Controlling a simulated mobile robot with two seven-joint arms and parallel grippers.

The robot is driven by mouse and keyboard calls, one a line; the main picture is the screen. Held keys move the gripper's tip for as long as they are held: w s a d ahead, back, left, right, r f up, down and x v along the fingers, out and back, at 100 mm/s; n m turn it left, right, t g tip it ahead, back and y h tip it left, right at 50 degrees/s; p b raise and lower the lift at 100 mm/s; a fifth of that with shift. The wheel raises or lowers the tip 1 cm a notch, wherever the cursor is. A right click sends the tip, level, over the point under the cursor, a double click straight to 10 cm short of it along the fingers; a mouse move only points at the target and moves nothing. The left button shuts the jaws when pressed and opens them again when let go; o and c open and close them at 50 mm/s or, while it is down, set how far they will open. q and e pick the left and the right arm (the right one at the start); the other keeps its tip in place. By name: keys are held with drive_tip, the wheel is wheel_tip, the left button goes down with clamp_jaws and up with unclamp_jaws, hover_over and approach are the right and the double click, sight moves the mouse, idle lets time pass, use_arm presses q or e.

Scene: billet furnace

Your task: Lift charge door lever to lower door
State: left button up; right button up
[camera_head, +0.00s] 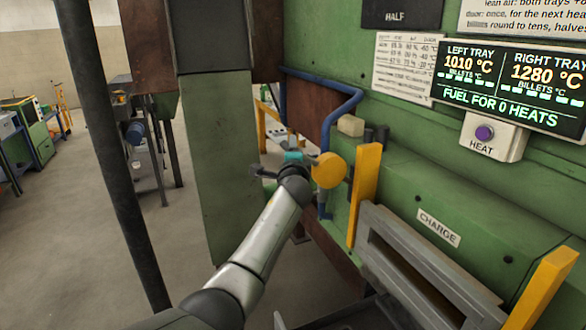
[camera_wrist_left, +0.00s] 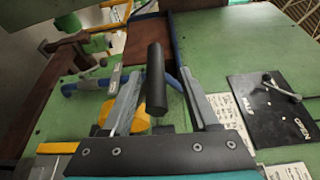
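In the left wrist view a black cylindrical handle (camera_wrist_left: 156,80) stands between the two grey fingers of my left gripper (camera_wrist_left: 155,85). The fingers are spread, with a visible gap on each side of the handle. An orange-yellow rounded part (camera_wrist_left: 130,122) shows behind the fingers. In the head view my left gripper (camera_head: 275,168) is beside a yellow round hub (camera_head: 329,170) on the green furnace; its wrist hides most of the lever. The CHARGE label (camera_head: 439,228) sits above a grey metal frame (camera_head: 415,275); I cannot tell the door's position. My right gripper is out of view.
Yellow posts (camera_head: 365,195) flank the grey frame. A blue pipe (camera_head: 340,82) runs above the hub. A HEAT button (camera_head: 485,132) sits below the temperature display (camera_head: 513,85). Open floor (camera_head: 90,225) lies left.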

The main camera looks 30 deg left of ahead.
use_arm(q)
drive_tip(key=v, duration=1.3)
idle(0.4)
